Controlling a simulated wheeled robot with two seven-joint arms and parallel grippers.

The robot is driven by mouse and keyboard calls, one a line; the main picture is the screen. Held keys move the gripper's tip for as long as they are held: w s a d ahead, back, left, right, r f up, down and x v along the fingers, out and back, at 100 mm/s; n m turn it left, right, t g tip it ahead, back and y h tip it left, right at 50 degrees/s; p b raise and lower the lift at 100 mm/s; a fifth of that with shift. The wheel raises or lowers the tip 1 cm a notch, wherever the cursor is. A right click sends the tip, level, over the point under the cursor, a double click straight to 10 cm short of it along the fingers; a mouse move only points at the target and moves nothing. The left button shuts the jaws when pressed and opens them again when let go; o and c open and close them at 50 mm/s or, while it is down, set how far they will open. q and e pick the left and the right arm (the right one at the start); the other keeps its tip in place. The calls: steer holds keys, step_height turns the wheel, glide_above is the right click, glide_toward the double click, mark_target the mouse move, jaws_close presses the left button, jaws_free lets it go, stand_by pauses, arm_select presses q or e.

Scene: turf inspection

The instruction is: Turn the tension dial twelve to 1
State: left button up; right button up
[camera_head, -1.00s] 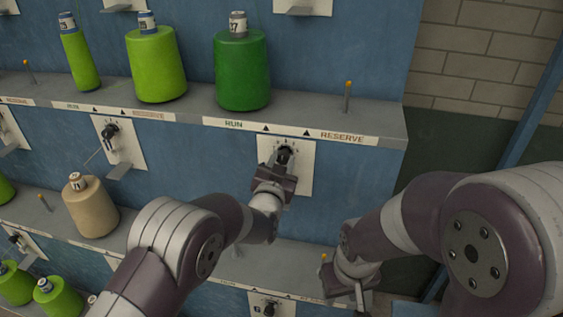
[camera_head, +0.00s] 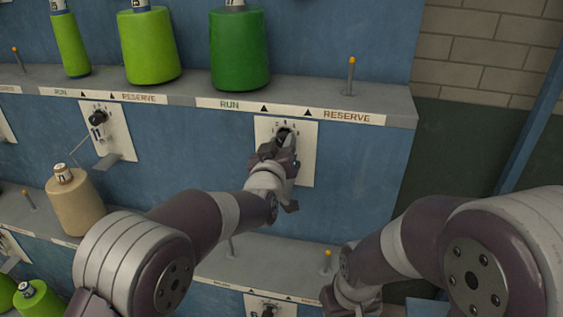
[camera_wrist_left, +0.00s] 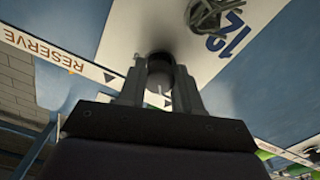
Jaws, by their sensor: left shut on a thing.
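The tension dial twelve is a dark round knob (camera_head: 285,133) on a white plate (camera_head: 304,160) below the green cone's shelf. My left gripper (camera_head: 283,146) is shut on the knob and hides much of it and of the scale. In the left wrist view the knob (camera_wrist_left: 160,70) sits between the two fingers (camera_wrist_left: 157,88), with a pale line on it. The plate there (camera_wrist_left: 190,50) carries a blue 12 upside down. Which number the dial points at cannot be read. My right gripper (camera_head: 350,301) is low at the bottom edge, away from the dial, its fingers unclear.
A shelf (camera_head: 385,103) labelled RUN and RESERVE juts out above the dial, with a dark green cone (camera_head: 240,55) and a bare peg (camera_head: 350,75). Another dial (camera_head: 98,118) is at left, above a tan cone (camera_head: 75,200). A lower shelf (camera_head: 255,262) runs beneath.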

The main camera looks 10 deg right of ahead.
arm_select(q)
steer(key=shift+n+b, duration=4.5)
steer(key=shift+b, duration=0.6)
steer(key=o, duration=1)
steer(key=shift+o, duration=0.2)
steer(key=shift+r, duration=0.1)
steer(key=shift+s, duration=0.1)
steer(key=b+v, duration=0.2)
steer(key=v, duration=1)
steer(key=shift+s+b, duration=0.25)
steer(key=shift+b, duration=0.05)
